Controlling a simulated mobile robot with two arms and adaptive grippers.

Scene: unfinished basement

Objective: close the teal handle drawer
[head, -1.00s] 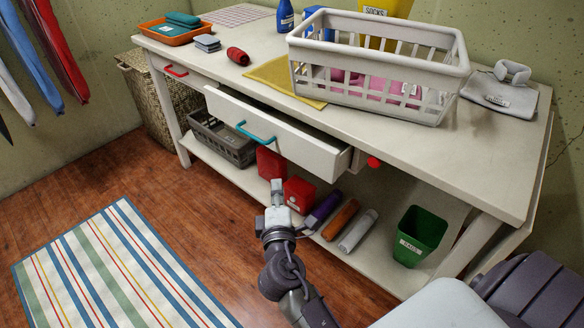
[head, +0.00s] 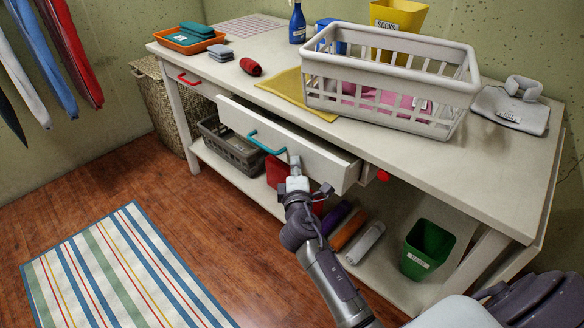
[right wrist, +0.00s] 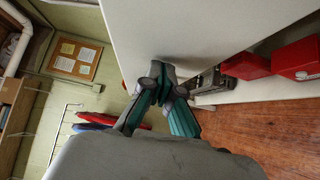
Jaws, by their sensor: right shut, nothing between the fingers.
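The drawer with the teal handle (head: 266,143) stands pulled out from under the table top, its white front (head: 318,160) clear of the table frame. My right gripper (head: 294,162) is shut and empty, its tips at the drawer front to the right of the teal handle. In the right wrist view the closed fingertips (right wrist: 163,72) are at a white panel (right wrist: 200,30), close to or touching it; I cannot tell which. My left gripper is not in view.
A white basket (head: 390,85) stands on the table top. A drawer with a red handle (head: 188,78) is at the left. The lower shelf holds a grey crate (head: 232,150), bottles and a green bin (head: 428,250). A striped rug (head: 125,270) lies on open floor.

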